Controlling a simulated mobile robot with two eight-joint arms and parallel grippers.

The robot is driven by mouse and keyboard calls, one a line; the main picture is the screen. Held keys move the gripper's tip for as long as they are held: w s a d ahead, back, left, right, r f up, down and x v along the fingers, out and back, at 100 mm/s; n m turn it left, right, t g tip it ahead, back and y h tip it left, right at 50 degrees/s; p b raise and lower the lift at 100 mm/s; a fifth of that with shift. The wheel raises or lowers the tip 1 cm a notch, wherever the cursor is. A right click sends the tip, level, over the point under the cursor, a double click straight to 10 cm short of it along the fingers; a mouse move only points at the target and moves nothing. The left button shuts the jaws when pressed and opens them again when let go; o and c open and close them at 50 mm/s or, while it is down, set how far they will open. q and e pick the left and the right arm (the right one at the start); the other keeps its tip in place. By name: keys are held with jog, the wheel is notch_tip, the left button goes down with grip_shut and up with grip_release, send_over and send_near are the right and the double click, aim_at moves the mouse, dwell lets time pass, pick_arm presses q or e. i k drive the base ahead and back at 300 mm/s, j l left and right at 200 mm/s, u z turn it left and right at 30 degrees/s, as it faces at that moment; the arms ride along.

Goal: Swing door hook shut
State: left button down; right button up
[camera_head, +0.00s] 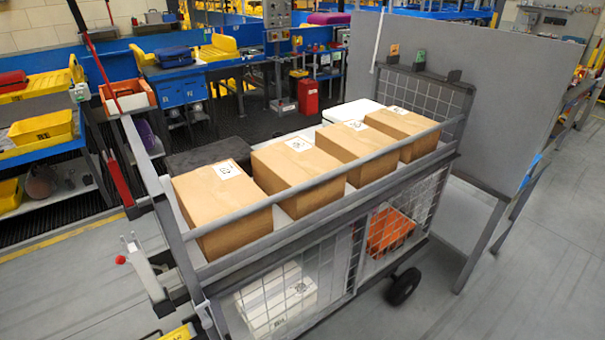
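A grey metal cart (330,205) with wire-mesh sides stands in the middle. At its near left end is a grey metal lever piece (146,270) with a red knob (121,260); it sticks up and out to the left. It looks like a hook or latch, but I cannot tell whether it is engaged. Mesh panels (345,245) close the cart's lower side; I cannot tell which of them is a door. Neither of my grippers shows in the head view.
Several cardboard boxes (222,205) stand in a row on the cart's top. A large grey panel (510,90) stands behind the cart. A wheel (403,287) shows below. Blue workbenches (180,88) line the back. Floor is clear at front right.

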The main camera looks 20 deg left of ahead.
aim_at(207, 323)
jog(key=u, duration=1.65)
